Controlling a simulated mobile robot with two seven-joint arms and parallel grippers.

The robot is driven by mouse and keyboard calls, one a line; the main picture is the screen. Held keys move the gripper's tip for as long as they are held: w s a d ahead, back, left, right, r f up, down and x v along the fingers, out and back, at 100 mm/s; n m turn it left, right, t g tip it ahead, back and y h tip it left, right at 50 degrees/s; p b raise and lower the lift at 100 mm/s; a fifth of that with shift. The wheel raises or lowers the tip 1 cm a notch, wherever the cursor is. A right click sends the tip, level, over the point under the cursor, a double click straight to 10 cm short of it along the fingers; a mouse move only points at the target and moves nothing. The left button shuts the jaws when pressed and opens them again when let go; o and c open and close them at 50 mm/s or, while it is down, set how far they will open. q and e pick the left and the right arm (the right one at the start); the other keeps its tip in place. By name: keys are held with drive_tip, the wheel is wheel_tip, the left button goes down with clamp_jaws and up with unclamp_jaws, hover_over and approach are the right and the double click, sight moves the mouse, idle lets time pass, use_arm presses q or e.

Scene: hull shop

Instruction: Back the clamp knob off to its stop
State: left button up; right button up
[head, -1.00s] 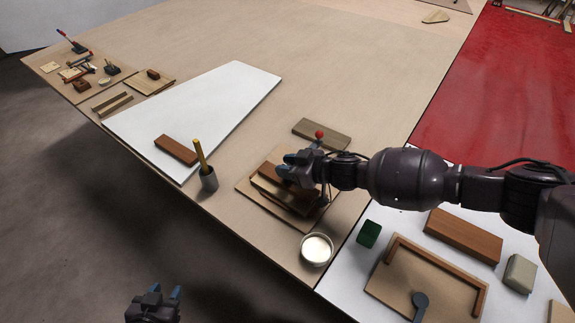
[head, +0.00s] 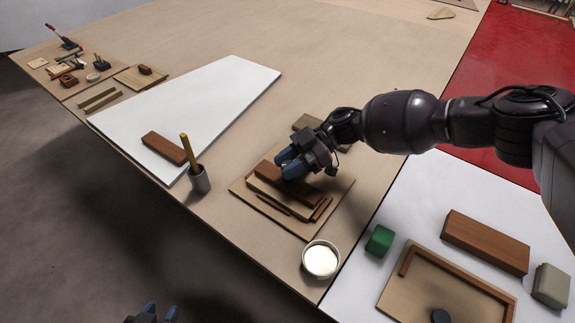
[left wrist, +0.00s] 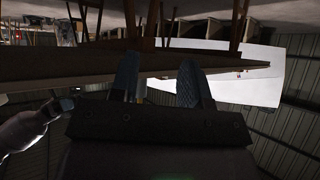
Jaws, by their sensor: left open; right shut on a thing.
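My right gripper (head: 289,162) reaches in from the right and points down over a brown wooden block (head: 288,185) on a wooden board (head: 240,191). Its blue fingers are shut near the block's far edge. What they hold is hidden by the hand. I cannot make out the clamp knob; the gripper and forearm cover that spot. My left gripper (head: 158,313) is open and empty at the bottom edge, off the bench. Its two fingers stand apart in the left wrist view (left wrist: 159,84), below a bench edge.
A pale bowl (head: 321,260) and a grey cup (head: 199,179) with a yellow handle stand nearby. A green block (head: 380,240) and a large brown block (head: 485,240) lie on the right white surface. A white panel (head: 215,100) lies left, with a loose brown block (head: 163,147).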

drive_tip(key=shift+f+n+g+h+b, duration=0.35)
drive_tip(key=shift+n+g+h+b, duration=0.2)
drive_tip(key=shift+n+g, duration=0.2)
drive_tip(key=shift+r+n+g+h+b, duration=0.1)
drive_tip(key=shift+n+g+h+b, duration=0.4)
drive_tip(key=shift+n+g, duration=0.25)
drive_tip(key=shift+r, duration=0.1)
drive_tip(key=shift+r+n+h, duration=0.1)
drive_tip(key=shift+n+h, duration=0.25)
drive_tip(key=shift+n, duration=0.05)
drive_tip(key=shift+g, duration=0.3)
drive_tip(key=o, duration=0.6)
drive_tip(key=shift+o, duration=0.2)
drive_tip(key=shift+d+r, duration=0.1)
